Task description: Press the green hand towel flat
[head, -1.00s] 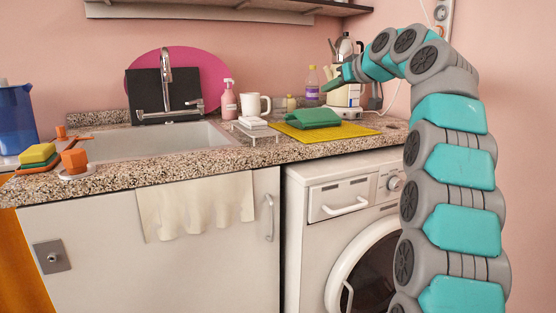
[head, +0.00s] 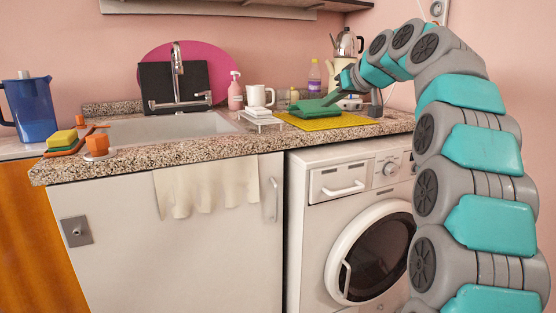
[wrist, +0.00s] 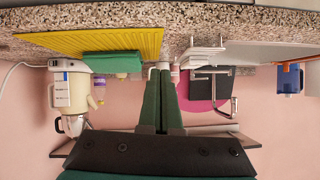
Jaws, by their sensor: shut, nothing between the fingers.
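The green hand towel (head: 305,108) lies as a thick folded pad on a yellow mat (head: 336,122) on the counter. In the wrist view, which is upside down, the towel (wrist: 112,62) sits on the mat (wrist: 100,42), left of my fingers. My gripper (head: 331,99) has dark green fingers, overlapping the towel's upper right in the head view, so their border is hard to see. In the wrist view my gripper (wrist: 160,69) is shut and empty, fingers side by side. Contact with the towel cannot be told.
A small white stand (head: 259,115) with a white stack is left of the mat. A white mug (head: 256,96), pink soap bottle (head: 235,95) and purple bottle (head: 314,80) stand behind. The sink (head: 160,128) is left.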

